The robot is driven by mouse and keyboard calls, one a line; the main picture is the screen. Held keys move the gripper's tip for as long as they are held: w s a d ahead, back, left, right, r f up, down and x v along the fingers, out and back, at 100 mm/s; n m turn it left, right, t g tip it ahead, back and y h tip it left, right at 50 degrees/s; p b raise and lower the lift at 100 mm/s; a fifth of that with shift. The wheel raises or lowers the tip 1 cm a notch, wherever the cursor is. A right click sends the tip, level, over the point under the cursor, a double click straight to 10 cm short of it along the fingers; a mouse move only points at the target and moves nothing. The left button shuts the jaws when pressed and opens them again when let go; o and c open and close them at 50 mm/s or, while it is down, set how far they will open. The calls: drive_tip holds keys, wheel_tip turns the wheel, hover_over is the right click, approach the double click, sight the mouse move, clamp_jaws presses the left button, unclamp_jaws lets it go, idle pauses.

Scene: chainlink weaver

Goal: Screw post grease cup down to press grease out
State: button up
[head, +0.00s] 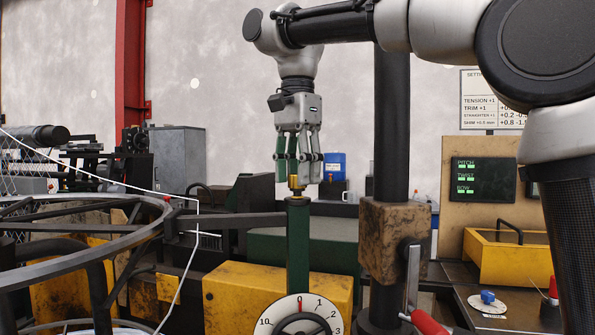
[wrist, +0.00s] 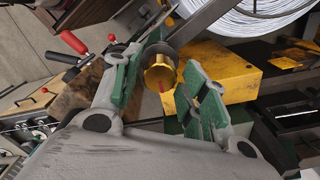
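The brass grease cup (head: 296,187) sits on top of the upright green post (head: 298,240) in the head view. In the wrist view the round brass cup (wrist: 158,72) shows beyond my fingers, with a small red mark near it. My gripper (head: 298,174) points straight down just above the cup, its fingertips around the height of the cup's top. In the wrist view my gripper (wrist: 164,68) has its green-padded fingers apart, one on each side of the cup. Whether either finger touches the cup is not clear.
A numbered dial (head: 300,318) is on the post's lower front. A dark column with a brown block (head: 395,240) and a red-handled lever (head: 428,322) stand close right. A metal ring frame (head: 80,235) and its bar lie left. A yellow tray (head: 505,258) is farther right.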

idle(0.3)
wheel_tip(320, 180, up, 8)
drive_tip(key=shift+f, duration=0.25)
drive_tip(key=shift+s, duration=0.1)
idle(0.5)
